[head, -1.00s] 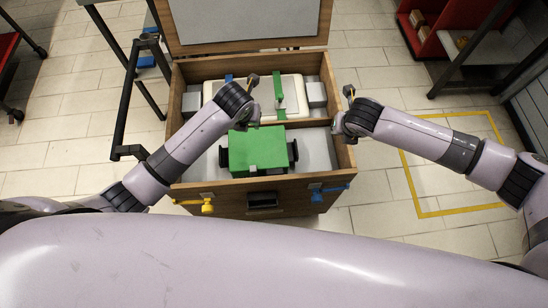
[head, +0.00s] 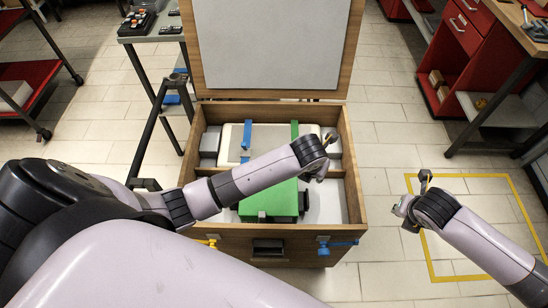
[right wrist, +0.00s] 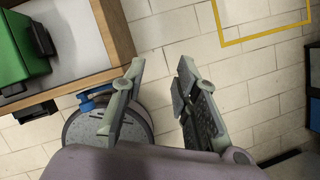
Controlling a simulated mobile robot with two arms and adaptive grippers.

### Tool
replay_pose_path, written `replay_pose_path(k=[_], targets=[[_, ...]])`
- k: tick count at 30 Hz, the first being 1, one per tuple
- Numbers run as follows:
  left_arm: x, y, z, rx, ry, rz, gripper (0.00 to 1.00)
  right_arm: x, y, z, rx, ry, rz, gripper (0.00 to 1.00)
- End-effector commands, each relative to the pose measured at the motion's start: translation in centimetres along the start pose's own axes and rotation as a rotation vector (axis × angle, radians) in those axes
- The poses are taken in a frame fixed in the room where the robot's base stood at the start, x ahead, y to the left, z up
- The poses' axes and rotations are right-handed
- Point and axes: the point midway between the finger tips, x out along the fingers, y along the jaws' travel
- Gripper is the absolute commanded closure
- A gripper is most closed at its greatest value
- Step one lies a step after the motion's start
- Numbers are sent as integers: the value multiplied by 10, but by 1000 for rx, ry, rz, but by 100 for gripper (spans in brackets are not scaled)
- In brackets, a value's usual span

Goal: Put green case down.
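The green case (head: 265,206), with black parts on its side, lies in the front compartment of the wooden box (head: 357,205). My left forearm crosses over the case and hides part of it. My left gripper (head: 322,157) is above the right side of the box, past the case; its finger opening is unclear. My right gripper (head: 412,193) is outside the box to the right, above the floor. In the right wrist view (right wrist: 158,82) its fingers are wide apart and empty. The green case (right wrist: 18,48) also shows there at upper left.
The box lid (head: 275,45) stands open at the back. A white case (head: 232,146) with blue and green straps fills the rear compartment. Blue (head: 335,244) and yellow (head: 207,242) latches stick out in front. The yellow-taped floor area (head: 480,276) at right is clear.

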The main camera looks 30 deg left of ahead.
Motion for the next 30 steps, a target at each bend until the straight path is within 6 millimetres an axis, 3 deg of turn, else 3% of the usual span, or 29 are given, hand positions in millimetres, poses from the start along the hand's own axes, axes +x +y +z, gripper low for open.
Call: replay_pose_path(k=[9, 15, 30], targets=[[0, 0, 0, 0, 0, 0, 72, -68, 5, 2, -11, -3, 6, 72], [0, 0, 0, 0, 0, 0, 72, -94, 7, 2, -14, -1, 6, 72], [0, 0, 0, 0, 0, 0, 72, -100, 7, 2, -15, 1, 6, 72]])
